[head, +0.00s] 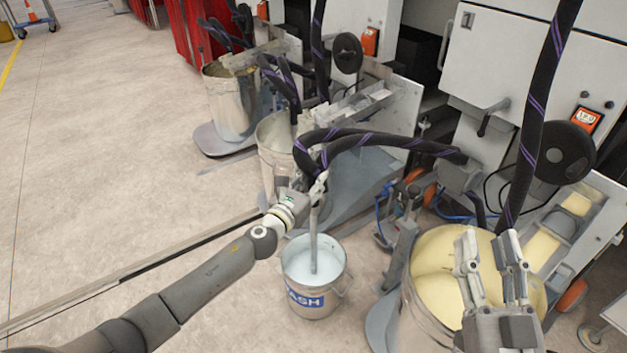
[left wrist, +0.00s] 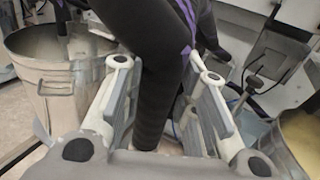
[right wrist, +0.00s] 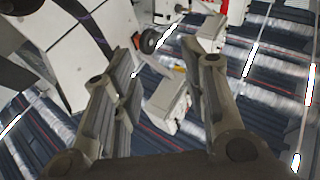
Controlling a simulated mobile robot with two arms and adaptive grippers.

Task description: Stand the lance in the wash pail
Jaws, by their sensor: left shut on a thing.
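The wash pail (head: 313,303) is a metal bucket with a blue WASH label and pale liquid, standing on the floor in the middle of the head view. The lance (head: 313,245) is a grey tube on a dark hose. It is close to upright, and its lower end shows inside the pail's rim; whether it touches the bottom is hidden. My left gripper (head: 314,188) is shut on the lance at its hose end, above the pail. In the left wrist view the dark hose (left wrist: 160,95) runs between the fingers. My right gripper (head: 490,262) is open and empty, in front of the yellow-filled bucket.
A large bucket of yellow coating (head: 432,262) stands right of the wash pail. Two more buckets, a nearer one (head: 275,150) and a farther one (head: 232,105), stand behind. Dark hoses (head: 385,142) arch from the machines. Floor at left is clear.

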